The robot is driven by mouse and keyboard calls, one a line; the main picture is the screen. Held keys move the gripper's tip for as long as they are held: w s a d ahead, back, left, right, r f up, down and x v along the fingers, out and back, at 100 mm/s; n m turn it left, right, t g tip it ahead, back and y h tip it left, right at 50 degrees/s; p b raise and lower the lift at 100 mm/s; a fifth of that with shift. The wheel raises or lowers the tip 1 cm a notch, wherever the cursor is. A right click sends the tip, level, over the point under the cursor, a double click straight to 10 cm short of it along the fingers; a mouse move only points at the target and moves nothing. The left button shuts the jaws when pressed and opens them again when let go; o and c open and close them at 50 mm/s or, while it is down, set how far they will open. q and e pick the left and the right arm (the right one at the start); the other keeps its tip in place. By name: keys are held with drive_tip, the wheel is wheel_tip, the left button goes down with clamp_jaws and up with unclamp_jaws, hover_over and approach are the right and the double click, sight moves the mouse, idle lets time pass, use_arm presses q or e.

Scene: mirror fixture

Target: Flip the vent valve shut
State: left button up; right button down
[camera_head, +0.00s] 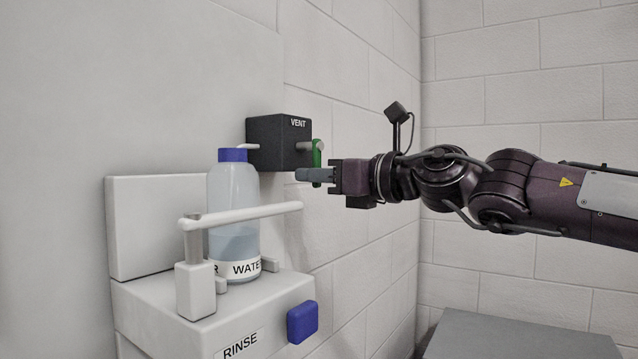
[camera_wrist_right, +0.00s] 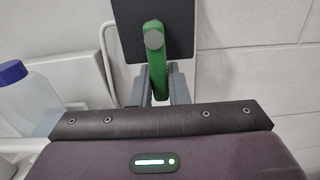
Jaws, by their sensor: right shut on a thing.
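The black vent box (camera_head: 279,143), marked VENT, is on the wall. Its green lever (camera_head: 318,152) is on the box's right side, at a grey round pivot. In the right wrist view the green lever (camera_wrist_right: 160,82) hangs down from the pivot, between the two grey fingers. My right gripper (camera_head: 314,175) reaches in from the right and is shut on the lower part of the lever; its fingers (camera_wrist_right: 161,88) also show in the right wrist view. My left gripper is not in view.
Below and left of the box, a water bottle (camera_head: 233,200) with a blue cap stands on a white RINSE unit (camera_head: 205,330). A white bar (camera_head: 250,214) crosses in front of it. A blue block (camera_head: 302,322) juts from the unit. A grey surface (camera_head: 515,338) lies at lower right.

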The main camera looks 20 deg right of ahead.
drive_tip(key=c, duration=1.4)
unclamp_jaws()
drive_tip(key=b+v, duration=0.4)
drive_tip(key=v, duration=0.4)
drive_tip(key=shift+b, duration=0.3)
drive_tip(key=shift+w+a, duration=0.1)
